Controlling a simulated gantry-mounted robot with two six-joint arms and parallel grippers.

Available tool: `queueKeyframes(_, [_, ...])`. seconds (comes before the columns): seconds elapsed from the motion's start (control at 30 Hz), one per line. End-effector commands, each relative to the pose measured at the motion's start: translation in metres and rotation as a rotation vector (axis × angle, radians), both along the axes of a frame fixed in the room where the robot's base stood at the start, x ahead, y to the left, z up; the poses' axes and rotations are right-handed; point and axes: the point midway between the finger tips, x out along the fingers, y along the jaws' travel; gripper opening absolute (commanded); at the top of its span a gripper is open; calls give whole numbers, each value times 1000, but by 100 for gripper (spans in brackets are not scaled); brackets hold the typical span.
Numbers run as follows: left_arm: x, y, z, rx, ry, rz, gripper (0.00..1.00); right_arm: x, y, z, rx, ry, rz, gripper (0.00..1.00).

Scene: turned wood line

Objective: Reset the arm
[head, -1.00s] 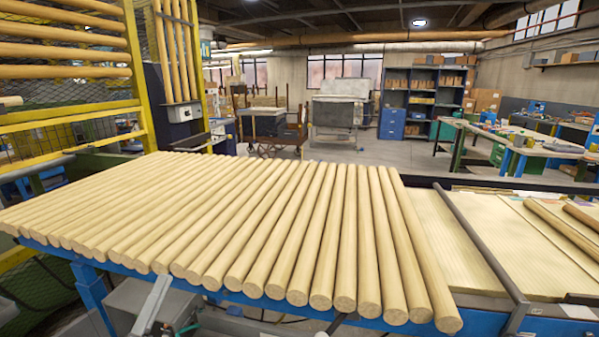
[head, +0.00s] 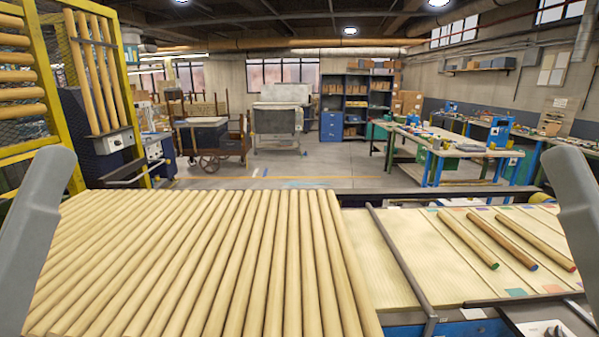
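Grey parts of my two arms show at the left and right edges of the head view. Neither gripper's fingers can be seen, so both grippers are out of view. Many pale turned wood rods (head: 262,255) lie side by side on the table across the left and middle of the view. To the right, a pale ribbed board (head: 395,262) carries three separate rods. They are a green-ended rod (head: 468,239), a blue-ended rod (head: 502,241) and a red-ended rod (head: 536,239), lying apart from each other.
A yellow frame (head: 58,95) with stacked rods stands at the left. A cart (head: 208,140), a shelf unit (head: 355,105) and workbenches (head: 450,150) stand behind. Open floor lies beyond the table.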

Motion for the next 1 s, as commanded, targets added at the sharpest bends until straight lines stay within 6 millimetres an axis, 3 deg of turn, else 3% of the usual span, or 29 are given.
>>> queueKeyframes(0.03, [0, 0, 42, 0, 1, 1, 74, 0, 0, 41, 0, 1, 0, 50])
queueKeyframes(0.17, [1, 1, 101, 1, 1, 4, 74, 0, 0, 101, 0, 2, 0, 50])
queueKeyframes(0.4, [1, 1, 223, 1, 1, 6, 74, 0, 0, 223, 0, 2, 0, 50])
queueKeyframes(0.5, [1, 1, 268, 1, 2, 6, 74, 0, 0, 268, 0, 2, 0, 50])
queueKeyframes(0.6, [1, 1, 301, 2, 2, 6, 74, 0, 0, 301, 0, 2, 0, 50])
queueKeyframes(0.73, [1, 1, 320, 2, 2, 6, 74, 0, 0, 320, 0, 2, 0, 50])
queueKeyframes(1.0, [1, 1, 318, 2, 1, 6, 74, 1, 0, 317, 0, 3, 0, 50])
